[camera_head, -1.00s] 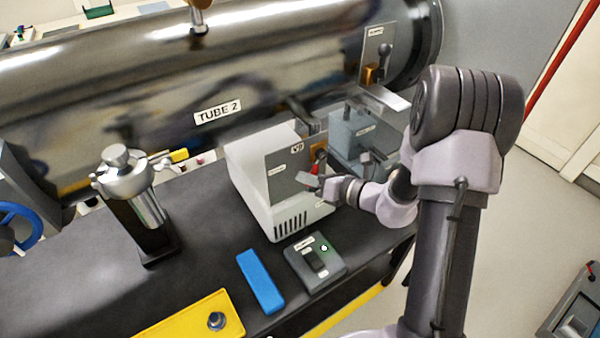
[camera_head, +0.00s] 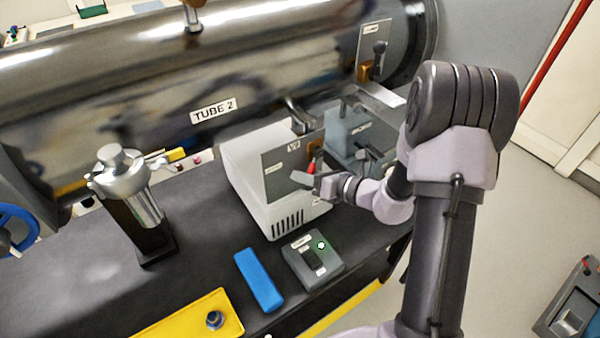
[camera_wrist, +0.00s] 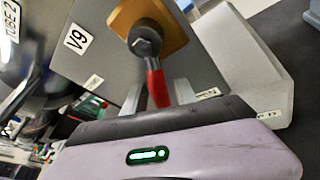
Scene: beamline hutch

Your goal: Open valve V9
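Valve V9 sits on the grey front panel (camera_head: 282,165) of a white box, marked by a "V9" label (camera_wrist: 77,39). Its red lever (camera_wrist: 157,88) hangs down from a dark hub (camera_wrist: 145,42) on an orange-brown plate (camera_wrist: 172,35). The lever also shows in the head view (camera_head: 311,165). My gripper (camera_head: 308,181) is at the lever's lower end. In the wrist view, its grey fingers stand on either side of the lever with a gap between them. The lever's tip is hidden behind my gripper body. I cannot tell whether a finger touches it.
A grey-blue device (camera_head: 350,130) stands close to the right of my gripper. "TUBE 2" (camera_head: 214,111) runs behind. A switch box (camera_head: 313,260) with a green light, a blue block (camera_head: 259,280), a yellow plate (camera_head: 190,318) and a metal cylinder post (camera_head: 130,185) are on the black bench.

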